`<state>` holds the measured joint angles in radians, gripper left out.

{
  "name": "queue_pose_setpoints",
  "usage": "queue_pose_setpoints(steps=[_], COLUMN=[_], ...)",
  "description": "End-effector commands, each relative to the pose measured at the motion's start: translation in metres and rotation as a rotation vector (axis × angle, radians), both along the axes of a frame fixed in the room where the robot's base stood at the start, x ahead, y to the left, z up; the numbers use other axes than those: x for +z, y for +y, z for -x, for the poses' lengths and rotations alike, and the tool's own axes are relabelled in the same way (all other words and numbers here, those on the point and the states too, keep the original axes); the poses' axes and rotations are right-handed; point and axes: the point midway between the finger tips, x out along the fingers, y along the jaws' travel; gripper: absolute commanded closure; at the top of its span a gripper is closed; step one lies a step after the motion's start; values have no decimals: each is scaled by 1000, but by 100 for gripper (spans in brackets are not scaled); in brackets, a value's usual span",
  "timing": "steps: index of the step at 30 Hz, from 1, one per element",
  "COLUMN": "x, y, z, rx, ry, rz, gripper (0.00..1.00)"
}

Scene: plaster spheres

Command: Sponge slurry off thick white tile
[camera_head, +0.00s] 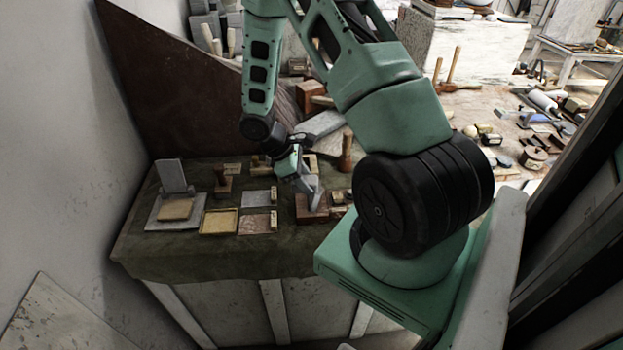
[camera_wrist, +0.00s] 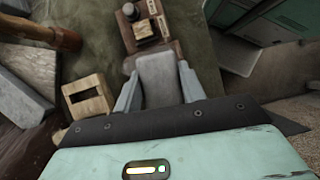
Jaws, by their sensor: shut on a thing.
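My gripper (camera_wrist: 158,85) is shut on a grey, flat-faced block (camera_wrist: 160,78), with a pale finger on each side of it. In the head view my gripper (camera_head: 308,186) is low over the right part of the bench, above a reddish-brown wooden block (camera_head: 311,216). At the bench's left a pale flat slab (camera_head: 158,222) lies beneath a tan pad (camera_head: 177,209), and a grey slab (camera_head: 172,173) stands upright behind the pad. I cannot tell which slab is the thick white tile, or surely pick out slurry or a sponge.
A shallow tan-filled tray (camera_head: 219,222) and flat grey (camera_head: 257,198) and reddish (camera_head: 254,224) plates lie mid-bench. A wooden mallet (camera_head: 346,150) stands behind. A holed wooden block (camera_wrist: 87,97) is left of my gripper in the wrist view. The green cloth's front strip (camera_head: 200,262) is clear.

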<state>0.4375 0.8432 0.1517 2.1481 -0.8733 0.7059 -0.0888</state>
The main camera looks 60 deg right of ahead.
Motion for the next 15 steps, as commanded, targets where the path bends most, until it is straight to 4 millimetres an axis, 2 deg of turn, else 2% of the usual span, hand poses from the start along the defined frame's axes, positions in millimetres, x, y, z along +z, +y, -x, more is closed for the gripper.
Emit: queue_pose_setpoints(steps=[8, 15], x=[-1, -1], y=[2, -5], z=[-2, 7], rx=[0, 0], ry=[0, 0], rz=[0, 0], gripper=[78, 78])
